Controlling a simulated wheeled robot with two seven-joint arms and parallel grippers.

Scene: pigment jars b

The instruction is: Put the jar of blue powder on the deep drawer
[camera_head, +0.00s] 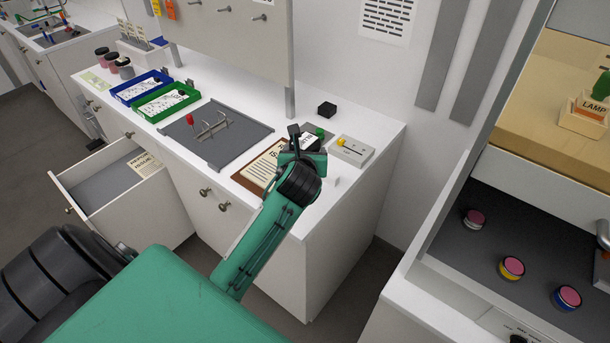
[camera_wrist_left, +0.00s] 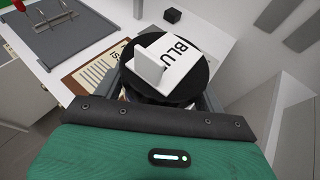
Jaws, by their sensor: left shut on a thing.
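The jar of blue powder shows in the left wrist view as a black round top with a white piece lettered "BLU" (camera_wrist_left: 180,60). Its body and powder are hidden. In the head view its white lettered top (camera_head: 310,143) shows at the end of my green left arm. My left gripper (camera_head: 306,154) is shut on it, over the right end of the white counter; whether the jar touches the counter cannot be told. A deep drawer (camera_head: 112,214) stands open at the left, with a lettered card at its back right. My right gripper is not in view.
The counter holds a blue tray (camera_head: 142,86), a green tray (camera_head: 166,102), a grey board (camera_head: 215,133), a brown clipboard (camera_head: 262,168) and a black cube (camera_head: 327,109). At the right, several pink-topped jars (camera_head: 512,268) stand on a dark surface. The drawer floor looks largely clear.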

